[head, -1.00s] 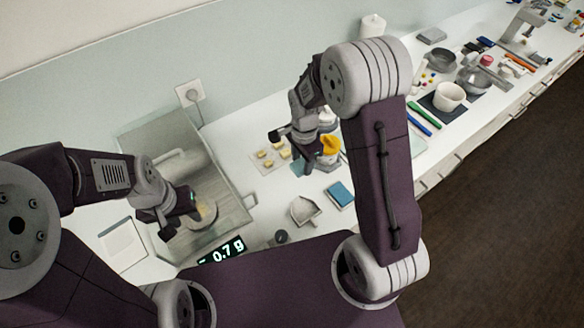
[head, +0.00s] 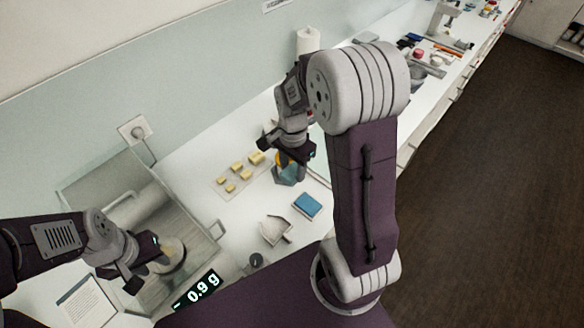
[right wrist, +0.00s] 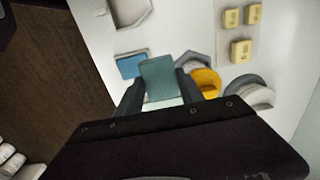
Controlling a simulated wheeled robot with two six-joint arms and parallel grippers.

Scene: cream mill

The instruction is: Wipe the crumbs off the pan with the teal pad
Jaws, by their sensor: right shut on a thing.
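The teal pad (right wrist: 158,78) is between the fingers of my right gripper (right wrist: 158,95) in the right wrist view, and the gripper is shut on it. In the head view the right gripper (head: 289,168) hangs over the white counter with the pad (head: 280,178) below it, partly hidden. The round, pale pan (head: 173,256) is inside the glass-walled balance (head: 190,272) at the left. My left gripper (head: 150,262) is at the pan's left side; its jaw state and any contact are unclear. I cannot make out crumbs on the pan.
The balance display (head: 203,289) reads about 0.9 g. A blue block (head: 307,205) and a grey scoop-like dish (head: 276,230) lie right of the balance. A board with several yellow pieces (head: 240,172) lies behind. A yellow thing (right wrist: 207,82) is close beside the pad.

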